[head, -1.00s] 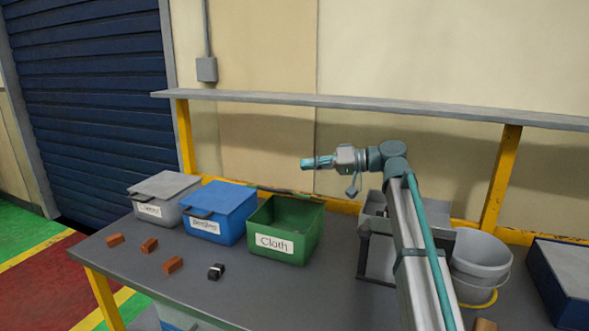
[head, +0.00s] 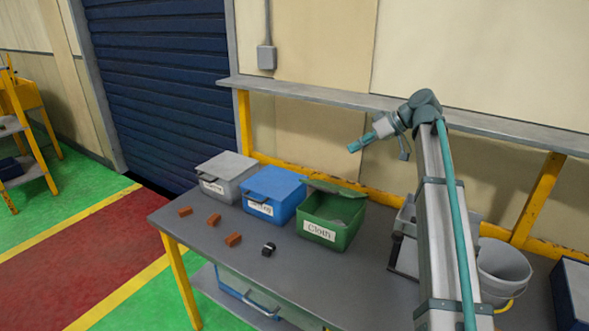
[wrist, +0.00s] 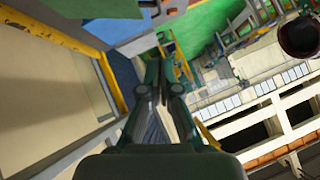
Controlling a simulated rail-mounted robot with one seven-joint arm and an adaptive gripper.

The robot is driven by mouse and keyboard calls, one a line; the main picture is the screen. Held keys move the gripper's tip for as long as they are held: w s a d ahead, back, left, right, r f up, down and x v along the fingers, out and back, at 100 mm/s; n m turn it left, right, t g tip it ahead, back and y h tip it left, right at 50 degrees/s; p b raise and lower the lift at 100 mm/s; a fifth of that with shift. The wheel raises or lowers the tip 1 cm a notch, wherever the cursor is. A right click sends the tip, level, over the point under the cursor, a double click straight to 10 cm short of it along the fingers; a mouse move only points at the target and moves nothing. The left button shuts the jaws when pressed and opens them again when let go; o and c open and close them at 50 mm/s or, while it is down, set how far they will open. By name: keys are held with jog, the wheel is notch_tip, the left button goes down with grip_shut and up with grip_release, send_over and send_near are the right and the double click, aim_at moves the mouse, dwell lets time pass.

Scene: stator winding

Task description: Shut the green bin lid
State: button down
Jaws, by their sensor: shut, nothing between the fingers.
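The green bin (head: 331,236), labelled "Cloth", stands on the grey bench at the right end of a row of bins. Its green lid (head: 335,187) is open, raised at the bin's back edge, and part of the inside shows. My gripper (head: 355,146) is shut and empty in the air, above and slightly right of the lid in the head view, with a visible gap. It points down and left.
A blue bin (head: 272,192) and a grey bin (head: 227,176), both lidded, stand left of the green one. Several brown blocks and a black part (head: 268,249) lie in front. A grey shelf (head: 400,107) runs behind. A grey bucket (head: 503,270) is at right.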

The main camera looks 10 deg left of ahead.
jog(key=s+a+f+n+p, duration=0.1)
jog(key=a+f+p, duration=0.4)
jog(key=f, duration=0.6)
jog(key=a, duration=0.2)
jog(key=shift+a+f+p, duration=0.3)
jog(key=shift+s, duration=0.1)
